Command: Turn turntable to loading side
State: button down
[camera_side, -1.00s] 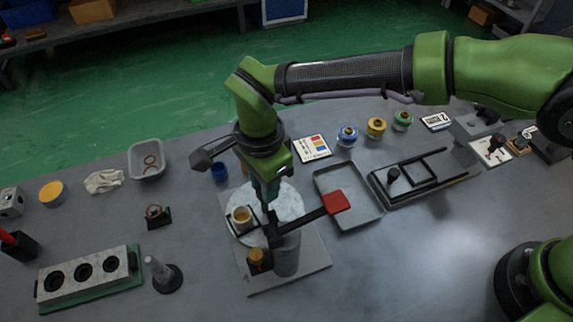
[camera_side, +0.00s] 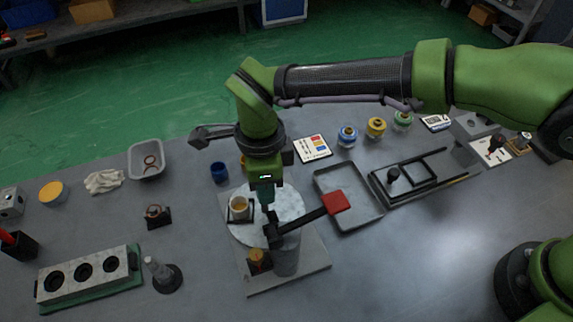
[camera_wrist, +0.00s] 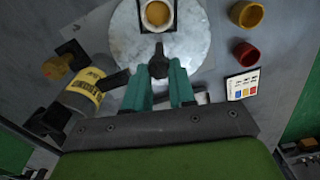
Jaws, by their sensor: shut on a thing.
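The turntable (camera_side: 290,200) is a round, pale, mottled disc on a grey base plate; it also shows in the wrist view (camera_wrist: 125,40). A square black holder with a cup of yellowish content (camera_side: 239,205) sits on its left side; the cup shows at the top of the wrist view (camera_wrist: 157,14). My gripper (camera_wrist: 160,68) is over the disc, its teal fingers shut on a dark knob (camera_wrist: 160,58) on the disc. In the side view my gripper (camera_side: 267,207) partly hides the knob.
A grey cylinder (camera_side: 286,258) with a dark bar ending in a red pad (camera_side: 335,202) stands in front of the disc. A shallow grey tray (camera_side: 360,215) lies to the right. A blue cup (camera_side: 219,172) stands behind left. A block with holes (camera_side: 83,270) is far left.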

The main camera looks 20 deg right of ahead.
jog(key=shift+r+m, duration=0.15)
jog(key=shift+m, duration=1.15)
jog(key=c, duration=0.9)
grip_release()
jog(key=shift+c, duration=0.2)
